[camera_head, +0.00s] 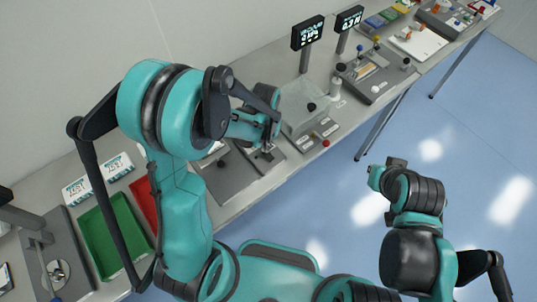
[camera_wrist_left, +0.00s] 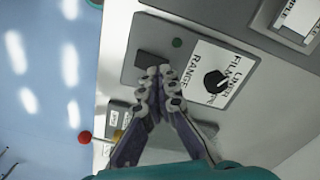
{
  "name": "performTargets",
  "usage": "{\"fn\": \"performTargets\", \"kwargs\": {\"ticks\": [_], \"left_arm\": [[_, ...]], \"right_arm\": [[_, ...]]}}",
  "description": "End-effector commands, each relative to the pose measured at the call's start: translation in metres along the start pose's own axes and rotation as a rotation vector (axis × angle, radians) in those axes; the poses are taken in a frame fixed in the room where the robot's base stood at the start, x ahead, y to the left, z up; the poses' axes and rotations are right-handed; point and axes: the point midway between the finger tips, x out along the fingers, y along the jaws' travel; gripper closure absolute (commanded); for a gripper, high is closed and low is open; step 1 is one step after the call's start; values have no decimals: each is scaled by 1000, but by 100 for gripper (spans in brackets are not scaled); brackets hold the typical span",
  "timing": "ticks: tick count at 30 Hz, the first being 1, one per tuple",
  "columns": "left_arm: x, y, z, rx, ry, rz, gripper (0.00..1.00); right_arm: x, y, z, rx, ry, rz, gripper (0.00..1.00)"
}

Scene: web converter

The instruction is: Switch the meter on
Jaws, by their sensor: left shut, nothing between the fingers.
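In the left wrist view a grey panel (camera_wrist_left: 157,35) carries a label that appears to read "LINER FILM RANGE". On it are a black knob (camera_wrist_left: 215,81), a small green round part (camera_wrist_left: 177,43) and a dark square part (camera_wrist_left: 147,59), which may be a switch. My left gripper (camera_wrist_left: 158,72) is shut and empty. Its fingertips are together beside the dark square and partly cover its edge; I cannot tell whether they touch it. In the head view my left gripper (camera_head: 263,153) is above the bench panels. My right gripper (camera_head: 385,170) is over the floor, its jaws unclear.
A panel with a red knob (camera_wrist_left: 85,137) is close to the left gripper. A clear box (camera_head: 302,103) and two display posts (camera_head: 307,33) stand to the right. Green (camera_head: 108,235) and red (camera_head: 143,203) trays are at the left. The blue floor in front is clear.

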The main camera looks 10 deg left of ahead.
Motion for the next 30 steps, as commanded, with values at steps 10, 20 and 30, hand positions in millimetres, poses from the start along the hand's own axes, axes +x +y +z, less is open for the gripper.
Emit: {"fn": "performTargets", "kwargs": {"ticks": [10, 20, 30], "left_arm": [[2, 0, 0, 0, 0, 0, 100], [8, 0, 0, 0, 0, 0, 100], [13, 0, 0, 0, 0, 0, 100]], "right_arm": [[2, 0, 1, 0, 0, 0, 100], [6, 0, 4, 0, 0, 0, 100], [10, 0, 7, 0, 0, 0, 100]]}}
